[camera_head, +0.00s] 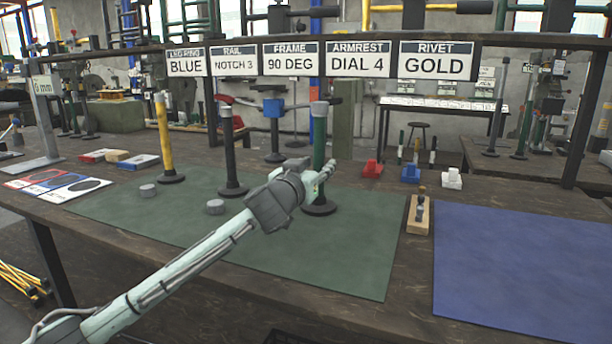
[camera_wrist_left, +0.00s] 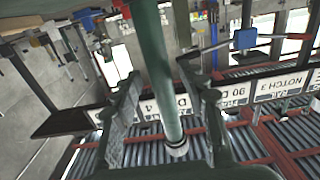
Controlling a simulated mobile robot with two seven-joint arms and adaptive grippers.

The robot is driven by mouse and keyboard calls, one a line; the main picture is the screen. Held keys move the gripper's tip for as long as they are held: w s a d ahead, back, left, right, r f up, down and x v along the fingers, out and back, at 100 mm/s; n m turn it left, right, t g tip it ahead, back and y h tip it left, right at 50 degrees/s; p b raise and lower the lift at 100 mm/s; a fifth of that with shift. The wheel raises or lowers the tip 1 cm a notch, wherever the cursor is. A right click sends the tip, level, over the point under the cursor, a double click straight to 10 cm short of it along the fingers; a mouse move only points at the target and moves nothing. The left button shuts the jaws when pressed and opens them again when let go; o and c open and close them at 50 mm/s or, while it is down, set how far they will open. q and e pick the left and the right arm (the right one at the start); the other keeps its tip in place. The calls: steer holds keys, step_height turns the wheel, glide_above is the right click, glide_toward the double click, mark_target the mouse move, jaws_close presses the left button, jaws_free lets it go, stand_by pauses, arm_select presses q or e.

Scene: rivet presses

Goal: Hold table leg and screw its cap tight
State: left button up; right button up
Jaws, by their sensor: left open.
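A green leg (camera_head: 319,140) stands upright on a dark round base (camera_head: 319,208) on the green mat, with a grey cap (camera_head: 319,107) on its top. My left gripper (camera_head: 325,172) is open at mid-height of this leg. In the left wrist view, which is upside down, the green leg (camera_wrist_left: 160,75) passes between the two spread fingers of my left gripper (camera_wrist_left: 165,112). A pale band (camera_wrist_left: 177,148) shows at the leg's end there. I cannot tell whether either finger touches the leg. My right gripper is not in view.
Two grey caps (camera_head: 147,190) (camera_head: 215,207) lie on the green mat (camera_head: 340,262). The blue mat (camera_head: 520,270) is clear.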

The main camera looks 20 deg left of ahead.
arm_select(q)
steer(key=s, duration=0.9)
steer(key=shift+s+a, duration=0.15)
steer(key=shift+s, duration=0.15)
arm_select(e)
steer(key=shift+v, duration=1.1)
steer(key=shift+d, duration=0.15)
